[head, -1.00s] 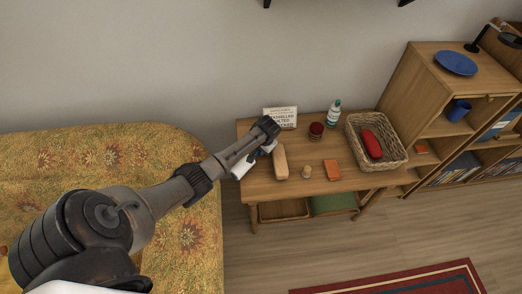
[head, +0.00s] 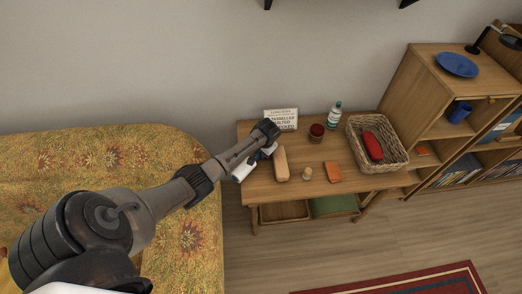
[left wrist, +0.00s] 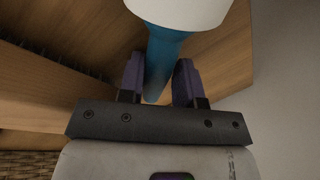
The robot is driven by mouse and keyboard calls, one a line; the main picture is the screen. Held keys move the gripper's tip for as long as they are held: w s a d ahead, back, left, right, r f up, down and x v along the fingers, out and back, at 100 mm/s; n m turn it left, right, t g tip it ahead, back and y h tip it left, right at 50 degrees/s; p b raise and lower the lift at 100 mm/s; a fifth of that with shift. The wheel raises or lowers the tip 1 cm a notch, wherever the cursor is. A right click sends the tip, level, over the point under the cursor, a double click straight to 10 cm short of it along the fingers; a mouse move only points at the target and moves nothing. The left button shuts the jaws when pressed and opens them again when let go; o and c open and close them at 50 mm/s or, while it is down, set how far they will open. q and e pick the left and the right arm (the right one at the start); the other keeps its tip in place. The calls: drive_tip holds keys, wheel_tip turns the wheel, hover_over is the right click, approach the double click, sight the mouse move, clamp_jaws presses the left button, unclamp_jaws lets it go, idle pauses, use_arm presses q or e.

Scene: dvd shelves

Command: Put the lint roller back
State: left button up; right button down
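The lint roller has a white roll (head: 243,171) and a blue handle (head: 268,151). In the head view it shows at the left end of the wooden table (head: 310,190), beside my left gripper (head: 271,148), whose fingers are mostly hidden by the arm. In the left wrist view the blue handle (left wrist: 163,62) lies between both fingers, which appear closed against it. The white roll (left wrist: 180,8) extends beyond the fingertips at the top. I cannot tell whether the roller touches the table. My right gripper is not in view.
A wooden brush (head: 281,164) lies close to the roller. A sign (head: 281,119), red jar (head: 317,132), bottle (head: 334,114), small wooden piece (head: 307,174), orange box (head: 332,171) and basket (head: 401,160) also occupy the table. A patterned sofa (head: 180,245) is at left.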

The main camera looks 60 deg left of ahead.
use_arm(q)
drive_tip(key=shift+d, duration=0.15)
drive_tip(key=p+v, duration=0.3)
drive_tip(key=v, duration=0.9)
drive_tip(key=s+d+f+m+t, duration=0.2)
drive_tip(key=s+d+f+m, duration=0.3)
drive_tip(key=s+d, duration=0.85)
drive_tip(key=s+d+r+t+h, duration=0.1)
drive_tip(key=s+d+r, duration=0.1)
drive_tip(key=s+d, duration=0.5)
drive_tip(key=s+d+r+t+h, duration=0.1)
drive_tip(key=s+d+r, duration=0.2)
drive_tip(key=s+d, duration=0.4)
drive_tip(key=shift+s+d+r+h, duration=0.2)
drive_tip(key=shift+d+r+h, duration=0.1)
drive_tip(key=shift+h, duration=0.1)
drive_tip(key=shift+p, duration=0.3)
wheel_tip(320, 180, up, 29)
drive_tip(key=p, duration=2.8)
drive_tip(key=shift+f, duration=0.2)
